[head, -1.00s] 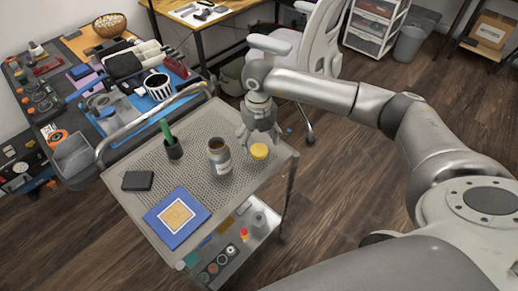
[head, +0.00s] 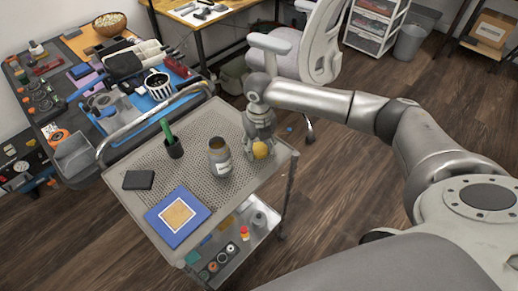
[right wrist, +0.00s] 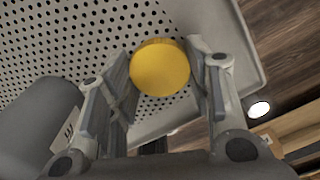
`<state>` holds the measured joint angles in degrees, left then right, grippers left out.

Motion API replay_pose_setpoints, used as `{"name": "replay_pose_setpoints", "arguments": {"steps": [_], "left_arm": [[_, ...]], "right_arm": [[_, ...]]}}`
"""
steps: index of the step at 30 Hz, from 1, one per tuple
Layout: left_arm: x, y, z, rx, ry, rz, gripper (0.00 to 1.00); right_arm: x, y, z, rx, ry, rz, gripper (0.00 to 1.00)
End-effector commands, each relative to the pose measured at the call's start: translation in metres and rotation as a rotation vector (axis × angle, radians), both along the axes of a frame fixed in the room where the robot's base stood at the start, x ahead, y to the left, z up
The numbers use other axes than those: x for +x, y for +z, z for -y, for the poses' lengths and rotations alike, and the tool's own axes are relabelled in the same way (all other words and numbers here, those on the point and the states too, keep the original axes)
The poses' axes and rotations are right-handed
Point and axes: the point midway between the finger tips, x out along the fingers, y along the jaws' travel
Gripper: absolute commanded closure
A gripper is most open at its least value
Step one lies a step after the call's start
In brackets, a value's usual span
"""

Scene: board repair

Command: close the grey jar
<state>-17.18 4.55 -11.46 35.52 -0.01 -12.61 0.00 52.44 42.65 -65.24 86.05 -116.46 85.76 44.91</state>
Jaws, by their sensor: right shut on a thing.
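The grey jar (head: 220,158) stands upright and open on the perforated top of the cart (head: 205,120); it has a pale label, and its dark mouth faces up. The yellow lid (head: 261,150) is between the fingers of my right gripper (head: 258,153), just right of the jar. In the right wrist view, the fingers (right wrist: 160,85) press on both sides of the round lid (right wrist: 160,67). I cannot tell whether the lid is clear of the cart top. Part of the jar (right wrist: 45,125) shows at the left there. My left gripper is not in view.
A black cup with a green item (head: 172,146), a dark box (head: 138,180) and a blue square board (head: 178,216) share the cart top. The cart's handle rail (head: 150,120) runs along its left side. A crowded workbench (head: 60,110) is beyond it.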

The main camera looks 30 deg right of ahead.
Motion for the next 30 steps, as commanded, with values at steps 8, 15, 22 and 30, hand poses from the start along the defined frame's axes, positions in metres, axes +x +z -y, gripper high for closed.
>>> {"name": "replay_pose_setpoints", "arguments": {"steps": [8,15,22,30], "left_arm": [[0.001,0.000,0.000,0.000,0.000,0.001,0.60],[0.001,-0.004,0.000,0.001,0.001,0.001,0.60],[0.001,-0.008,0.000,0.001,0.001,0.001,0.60],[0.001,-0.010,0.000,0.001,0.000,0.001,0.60]], "right_arm": [[0.000,0.001,0.000,0.000,0.000,0.001,0.61],[0.001,0.035,0.000,0.000,0.001,0.005,0.61],[0.001,0.079,0.000,0.000,0.000,0.004,0.61],[0.000,0.100,0.000,0.000,0.000,0.000,0.61]]}}
